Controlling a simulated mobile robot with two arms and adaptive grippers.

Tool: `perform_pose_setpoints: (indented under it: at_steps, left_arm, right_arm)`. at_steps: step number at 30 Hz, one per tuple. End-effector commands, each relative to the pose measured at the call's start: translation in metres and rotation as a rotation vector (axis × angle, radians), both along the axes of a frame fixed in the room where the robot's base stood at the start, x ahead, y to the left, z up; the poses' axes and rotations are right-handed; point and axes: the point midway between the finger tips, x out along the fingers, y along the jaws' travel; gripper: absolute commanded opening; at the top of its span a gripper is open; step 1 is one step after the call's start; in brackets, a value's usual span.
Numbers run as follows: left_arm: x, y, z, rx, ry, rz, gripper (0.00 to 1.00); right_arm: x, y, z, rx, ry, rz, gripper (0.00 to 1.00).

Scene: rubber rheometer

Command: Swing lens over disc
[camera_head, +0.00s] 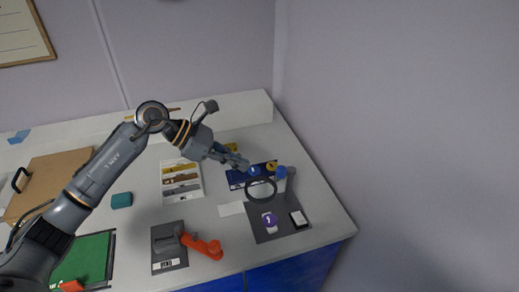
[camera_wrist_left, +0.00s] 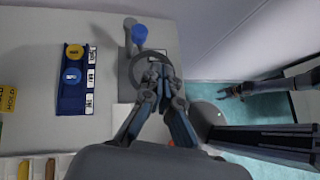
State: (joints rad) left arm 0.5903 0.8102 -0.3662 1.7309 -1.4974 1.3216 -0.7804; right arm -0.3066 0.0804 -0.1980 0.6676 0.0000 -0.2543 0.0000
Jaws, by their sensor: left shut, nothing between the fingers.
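My left gripper (camera_head: 240,162) is shut and empty, above the back right part of the bench. The lens, a dark ring (camera_head: 261,201) beside a blue-topped post (camera_head: 281,172), stands over the back of a dark mat. A purple disc (camera_head: 270,219) lies on the mat, in front of the ring and apart from it in the picture. In the left wrist view the shut fingertips (camera_wrist_left: 158,72) overlap the lens ring (camera_wrist_left: 125,80), near the blue knob (camera_wrist_left: 139,33). I cannot tell whether they touch it. The purple disc is hidden there.
A blue rack (camera_head: 234,183) with a blue and a yellow disc lies left of the post. A white dark-faced block (camera_head: 299,219) sits on the mat's right. The bench's right edge is close.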

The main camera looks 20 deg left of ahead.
Motion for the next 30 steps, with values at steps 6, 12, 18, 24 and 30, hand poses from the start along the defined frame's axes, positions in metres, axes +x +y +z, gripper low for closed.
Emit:
perform_pose_setpoints:
  at_steps: [6, 12, 18, 24, 30]
  left_arm:
    - [-0.018, 0.007, -0.012, 0.090, 0.013, -0.070, 0.00]
    - [-0.011, -0.018, -0.031, 0.085, 0.014, -0.068, 0.00]
    - [-0.004, -0.043, -0.055, 0.085, 0.014, -0.067, 0.00]
    - [0.000, -0.057, -0.070, 0.085, 0.014, -0.066, 0.00]
    - [0.001, -0.059, -0.075, 0.088, 0.012, -0.064, 0.00]
  right_arm:
    - [-0.012, -0.003, 0.009, -0.001, 0.006, 0.002, 0.40]
    - [-0.011, -0.003, 0.024, -0.001, 0.006, 0.002, 0.40]
    - [-0.011, -0.003, 0.038, -0.001, 0.006, 0.002, 0.40]
    - [-0.011, -0.002, 0.044, -0.001, 0.006, 0.002, 0.40]
    - [-0.011, -0.002, 0.044, -0.002, 0.007, 0.002, 0.40]
